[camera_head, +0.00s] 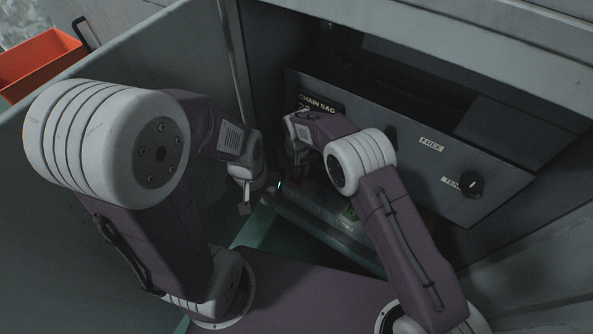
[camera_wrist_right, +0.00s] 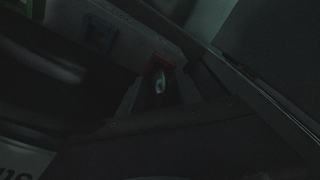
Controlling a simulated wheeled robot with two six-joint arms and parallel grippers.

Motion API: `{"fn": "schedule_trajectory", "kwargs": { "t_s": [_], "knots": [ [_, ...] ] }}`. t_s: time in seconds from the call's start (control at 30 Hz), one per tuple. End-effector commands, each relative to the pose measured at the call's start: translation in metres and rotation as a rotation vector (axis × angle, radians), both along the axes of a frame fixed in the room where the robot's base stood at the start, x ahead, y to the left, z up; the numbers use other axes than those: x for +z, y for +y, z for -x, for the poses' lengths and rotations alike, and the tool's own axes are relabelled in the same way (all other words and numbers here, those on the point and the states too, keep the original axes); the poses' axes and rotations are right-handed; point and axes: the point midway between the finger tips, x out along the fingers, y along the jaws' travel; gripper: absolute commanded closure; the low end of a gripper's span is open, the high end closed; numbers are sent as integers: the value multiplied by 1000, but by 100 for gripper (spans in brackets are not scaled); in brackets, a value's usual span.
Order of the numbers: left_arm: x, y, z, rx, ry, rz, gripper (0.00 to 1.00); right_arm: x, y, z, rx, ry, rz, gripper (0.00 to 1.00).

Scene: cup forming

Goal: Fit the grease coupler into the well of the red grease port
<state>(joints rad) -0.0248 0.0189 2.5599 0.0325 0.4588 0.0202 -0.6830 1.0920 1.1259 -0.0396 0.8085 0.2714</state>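In the right wrist view a red square (camera_wrist_right: 159,62), which looks like the red grease port, shows in the upper middle of a grey block. A dark piece with a shiny, rounded highlight (camera_wrist_right: 160,83) lies in front of its lower part; it may be the grease coupler, and I cannot tell whether it is seated. My right gripper (camera_head: 297,158) is against the dark recess in the head view, its fingers mostly hidden in shadow. My left gripper (camera_head: 246,206) points down to its left, with no object visible in it; its finger gap is unclear.
A dark panel (camera_head: 405,170) with labels and a black knob (camera_head: 471,184) stands behind my right arm. A low grey block (camera_head: 325,215) with green marks lies below it. A blue square (camera_wrist_right: 99,34) is left of the red one. An orange bin (camera_head: 38,62) stands outside the wall.

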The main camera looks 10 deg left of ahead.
Motion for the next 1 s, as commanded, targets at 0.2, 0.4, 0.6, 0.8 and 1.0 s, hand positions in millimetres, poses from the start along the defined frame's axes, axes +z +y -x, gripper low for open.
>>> {"fn": "schedule_trajectory", "kwargs": {
  "t_s": [0.2, 0.4, 0.6, 0.8, 1.0],
  "knots": [
    [0, 0, 0, 0, 0, 0, 64, 3, 0, 0, 0, -1, 0, 59],
    [29, 0, 0, 0, 0, 0, 64, 49, -2, 4, 0, -2, -1, 59],
    [55, 0, 0, 0, 0, 0, 64, 98, -4, 9, 0, -2, -1, 59],
    [65, 0, 0, 0, 0, 0, 64, 122, -6, 12, 0, -1, 0, 59],
    [64, 0, 0, 0, 0, 0, 64, 123, -6, 13, 0, 0, 0, 59]
  ]
}}
